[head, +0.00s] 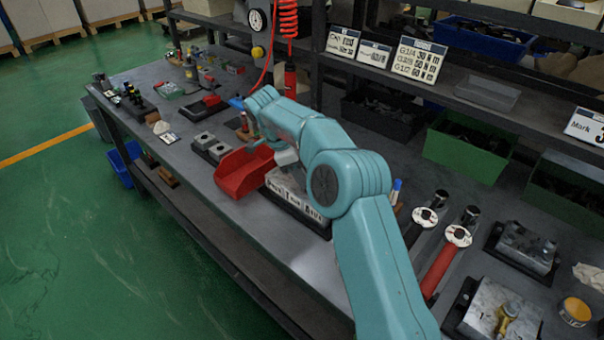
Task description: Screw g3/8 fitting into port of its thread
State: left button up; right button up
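My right arm comes in from the lower right and reaches over the bench. Its gripper (272,150) is small and partly hidden by the arm, above or at the back rim of a red scoop bin (240,178); I cannot tell whether it is open or holds anything. A grey valve block (290,193) with lettering on its front sits right of the bin, partly behind the arm. Another valve block (526,247) stands at the right, and one with a brass part (506,312) is at the lower right. I cannot pick out the g3/8 fitting or its port. My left gripper is not in view.

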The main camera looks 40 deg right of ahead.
jog(key=o, duration=0.4)
jog(key=shift+o, duration=0.2)
jog(key=p+v, duration=1.3)
jog(key=v, duration=0.3)
jog(key=shift+r, duration=0.15)
